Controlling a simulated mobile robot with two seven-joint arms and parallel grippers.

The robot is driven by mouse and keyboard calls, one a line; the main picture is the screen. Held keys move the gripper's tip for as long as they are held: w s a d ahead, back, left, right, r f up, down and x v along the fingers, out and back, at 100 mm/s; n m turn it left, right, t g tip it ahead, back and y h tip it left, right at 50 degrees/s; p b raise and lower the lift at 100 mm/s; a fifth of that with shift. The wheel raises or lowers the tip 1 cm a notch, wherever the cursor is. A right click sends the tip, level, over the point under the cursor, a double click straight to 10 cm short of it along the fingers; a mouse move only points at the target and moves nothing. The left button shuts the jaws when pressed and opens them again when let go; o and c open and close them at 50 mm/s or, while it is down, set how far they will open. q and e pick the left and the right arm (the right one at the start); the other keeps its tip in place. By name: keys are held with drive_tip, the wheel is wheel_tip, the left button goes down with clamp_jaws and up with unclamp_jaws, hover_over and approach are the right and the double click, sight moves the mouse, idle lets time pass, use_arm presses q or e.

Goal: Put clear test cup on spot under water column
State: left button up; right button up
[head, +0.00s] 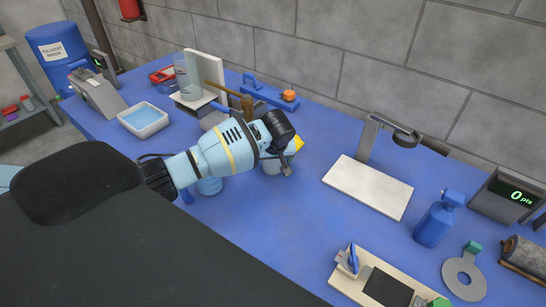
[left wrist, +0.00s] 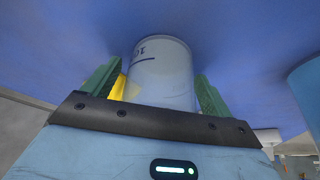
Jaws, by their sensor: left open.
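A clear test cup (left wrist: 160,72) with dark markings stands between the green fingers of my left gripper (left wrist: 157,90) in the left wrist view. The fingers flank it with a small gap showing at the sides. In the head view my left gripper (head: 283,155) reaches down over the table, and part of the pale cup (head: 271,166) shows under it. A clear water column (head: 187,76) stands at the back left against a white panel (head: 208,68), above a white ledge. The spot under it is not clearly visible. My right gripper is not in view.
A white tray of water (head: 143,120) is left of the column. A yellow object (head: 299,143) is close behind the gripper. A white-based stand (head: 368,188) is to the right. The front middle of the blue table is clear.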

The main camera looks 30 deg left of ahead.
use_arm(q)
drive_tip(key=v, duration=0.3)
drive_tip(key=shift+w+r+p, duration=0.1)
drive_tip(key=shift+r+p, duration=0.15)
drive_tip(key=shift+p, duration=0.05)
drive_tip(key=v, duration=0.8)
drive_tip(key=shift+s+d+r, duration=0.15)
drive_tip(key=shift+s+r, duration=0.1)
drive_tip(key=shift+r, duration=0.05)
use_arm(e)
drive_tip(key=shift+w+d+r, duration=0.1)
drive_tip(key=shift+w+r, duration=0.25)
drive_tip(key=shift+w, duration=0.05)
